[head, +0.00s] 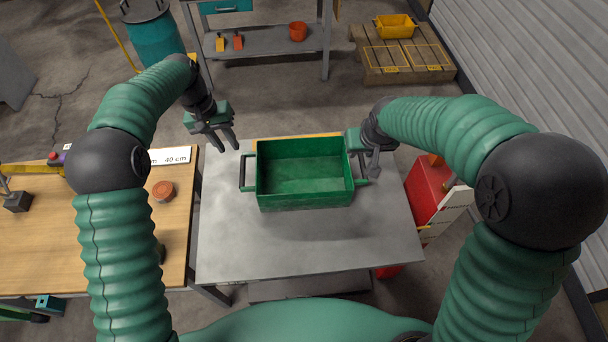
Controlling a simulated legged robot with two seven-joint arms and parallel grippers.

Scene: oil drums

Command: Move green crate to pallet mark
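The green crate (305,195) is empty and sits upright on the grey metal table (300,245), with a handle on each short side. The wooden pallet (440,75) stands on the floor at the back right, with yellow outlined marks (386,58) on its top. My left gripper (226,146) is open and empty, above and left of the crate's left handle (245,172). My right gripper (373,172) is at the crate's right handle (362,182). Its fingers overlap in this view, so I cannot tell if they grip the handle.
A yellow bin (396,26) occupies the pallet's back part. A wooden workbench (60,250) adjoins the table on the left. A red cabinet (427,190) stands to the right. A shelf unit (265,42) and teal drum (155,38) are behind. Floor between table and pallet looks clear.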

